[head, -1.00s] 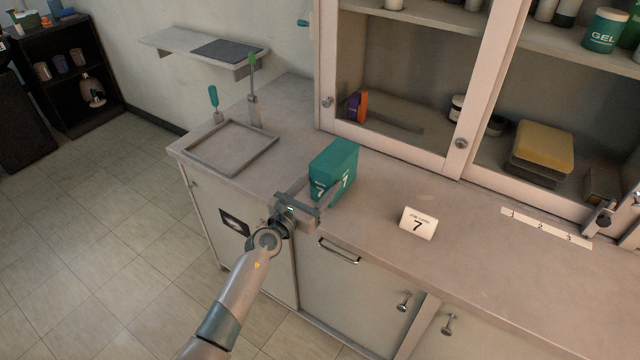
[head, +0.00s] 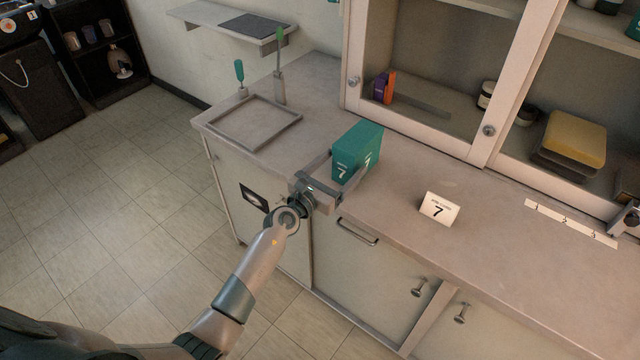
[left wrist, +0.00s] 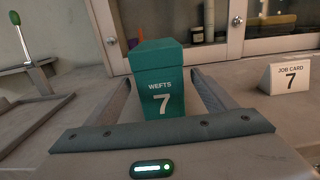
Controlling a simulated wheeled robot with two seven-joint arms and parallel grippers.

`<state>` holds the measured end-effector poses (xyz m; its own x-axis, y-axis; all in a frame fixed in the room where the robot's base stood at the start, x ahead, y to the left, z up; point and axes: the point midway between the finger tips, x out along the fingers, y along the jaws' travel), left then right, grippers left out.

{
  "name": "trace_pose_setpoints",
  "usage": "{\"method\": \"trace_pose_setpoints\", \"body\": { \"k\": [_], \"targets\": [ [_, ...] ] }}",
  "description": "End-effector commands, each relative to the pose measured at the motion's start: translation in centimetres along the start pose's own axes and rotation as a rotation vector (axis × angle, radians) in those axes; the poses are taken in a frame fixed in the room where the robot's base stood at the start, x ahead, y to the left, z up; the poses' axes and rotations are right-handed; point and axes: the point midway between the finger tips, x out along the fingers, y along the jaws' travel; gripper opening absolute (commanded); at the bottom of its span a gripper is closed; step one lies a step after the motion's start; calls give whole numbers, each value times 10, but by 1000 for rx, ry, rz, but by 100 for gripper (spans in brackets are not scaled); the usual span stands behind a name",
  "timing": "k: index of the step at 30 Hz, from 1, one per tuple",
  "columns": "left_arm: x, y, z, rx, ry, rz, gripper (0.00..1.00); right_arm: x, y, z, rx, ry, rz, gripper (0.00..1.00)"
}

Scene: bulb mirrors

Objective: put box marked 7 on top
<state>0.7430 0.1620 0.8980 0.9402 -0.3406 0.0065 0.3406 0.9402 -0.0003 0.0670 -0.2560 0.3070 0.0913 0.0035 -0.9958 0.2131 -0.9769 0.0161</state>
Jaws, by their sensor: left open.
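The teal box marked 7 (head: 357,153) stands upright on the counter (head: 400,200). In the left wrist view the same box (left wrist: 159,82) shows "WEFTS 7" on its near face. My left gripper (head: 340,172) is open, with one finger on each side of the box. A white job card marked 7 (head: 439,207) stands on the counter to the right, and also shows in the left wrist view (left wrist: 290,75).
A square tray frame (head: 254,122) and two upright green-handled tools (head: 279,70) are at the counter's left end. A wall shelf (head: 232,24) hangs behind. A glass-front cabinet (head: 440,75) stands along the back. A numbered strip (head: 570,222) lies to the right.

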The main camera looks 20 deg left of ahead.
Motion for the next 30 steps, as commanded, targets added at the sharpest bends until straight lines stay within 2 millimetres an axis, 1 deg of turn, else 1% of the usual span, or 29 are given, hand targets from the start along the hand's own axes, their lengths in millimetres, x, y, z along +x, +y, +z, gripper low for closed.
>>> {"method": "trace_pose_setpoints", "body": {
  "k": [5, 8, 17, 23, 27, 30],
  "targets": [
    [-16, 0, -1, -1, 1, 0, 78, -1, 0, 0, 0, 0, 0, 31],
    [-30, 0, -1, 0, 2, 0, 78, -2, 0, 0, 0, 0, 0, 31],
    [-88, 0, -1, 1, 1, 1, 78, 2, 0, 0, 0, 0, 0, 31],
    [-127, 0, -2, 1, 1, 0, 78, 7, 0, 1, 0, 0, 0, 31],
    [-149, 0, -2, 1, 1, 0, 78, 10, -1, -4, 0, 13, -1, 31],
    [-160, 0, -1, 2, 0, 0, 78, 11, -2, -13, 0, 34, -2, 31]
  ]
}}
